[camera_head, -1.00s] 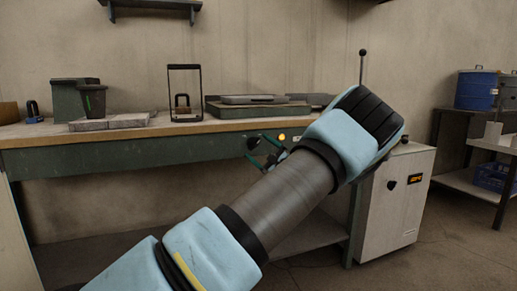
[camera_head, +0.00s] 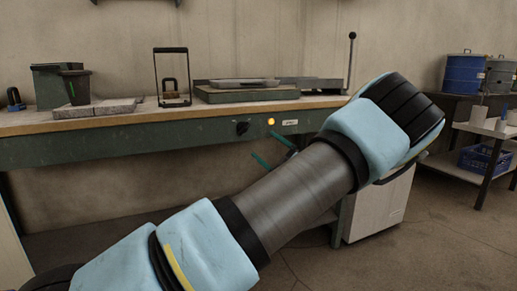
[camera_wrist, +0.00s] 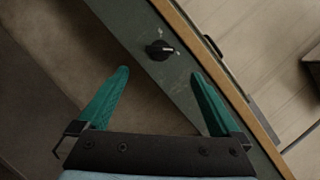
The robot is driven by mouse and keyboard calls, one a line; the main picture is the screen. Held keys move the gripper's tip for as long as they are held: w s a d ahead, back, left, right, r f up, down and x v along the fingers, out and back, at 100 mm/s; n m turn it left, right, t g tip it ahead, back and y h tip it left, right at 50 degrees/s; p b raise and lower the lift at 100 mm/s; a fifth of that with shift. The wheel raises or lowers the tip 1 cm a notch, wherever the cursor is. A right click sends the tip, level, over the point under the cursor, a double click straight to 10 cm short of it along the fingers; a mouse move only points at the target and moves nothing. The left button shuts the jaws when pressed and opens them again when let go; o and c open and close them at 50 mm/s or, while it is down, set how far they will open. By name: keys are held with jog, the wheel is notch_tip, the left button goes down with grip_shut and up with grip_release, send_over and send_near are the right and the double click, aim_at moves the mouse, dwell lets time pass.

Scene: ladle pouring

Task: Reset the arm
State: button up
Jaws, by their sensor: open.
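My gripper (camera_head: 272,153) shows partly behind my own forearm in the head view, in front of the bench's green front panel. In the wrist view my gripper (camera_wrist: 160,92) has its two teal fingers spread wide with nothing between them. A black knob (camera_wrist: 160,50) on the bench front lies beyond the fingertips there. The same knob (camera_head: 242,128) shows in the head view, left of a lit orange light (camera_head: 271,122). My arm reaches across the lower middle of the head view.
The workbench (camera_head: 130,120) carries a dark cup (camera_head: 75,87), a black-framed stand (camera_head: 171,75) and a flat plate device (camera_head: 245,92). A shelf with a blue drum (camera_head: 462,73) is at the far right. Floor is clear at lower right.

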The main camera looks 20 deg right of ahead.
jog(key=a+f+n+g+y, duration=0.2)
jog(key=a+g, duration=0.1)
jog(key=a, duration=0.4)
jog(key=a+f+n+g+y, duration=0.2)
jog(key=a+n+g, duration=0.15)
jog(key=a, duration=0.35)
jog(key=s+a+f+n+g+h, duration=0.35)
jog(key=s+a+g, duration=0.3)
jog(key=a, duration=0.25)
jog(key=s+a+f+n+g+h, duration=0.2)
jog(key=s+a+f+n+g, duration=0.2)
jog(key=s+a+n+g, duration=0.25)
jog(key=s+a+r+n+t+h, duration=0.1)
jog(key=s+a+r+n+h, duration=0.15)
jog(key=s+n+h, duration=0.55)
notch_tip(320, 180, up, 28)
jog(key=s+m+y+p, duration=0.1)
jog(key=s+m+p, duration=0.1)
jog(key=p, duration=2.5)
jog(key=shift+s+d+r+m+p, duration=0.15)
jog(key=shift+d+r+m+p, duration=0.1)
jog(key=shift+m+p, duration=0.15)
jog(key=shift+t, duration=0.25)
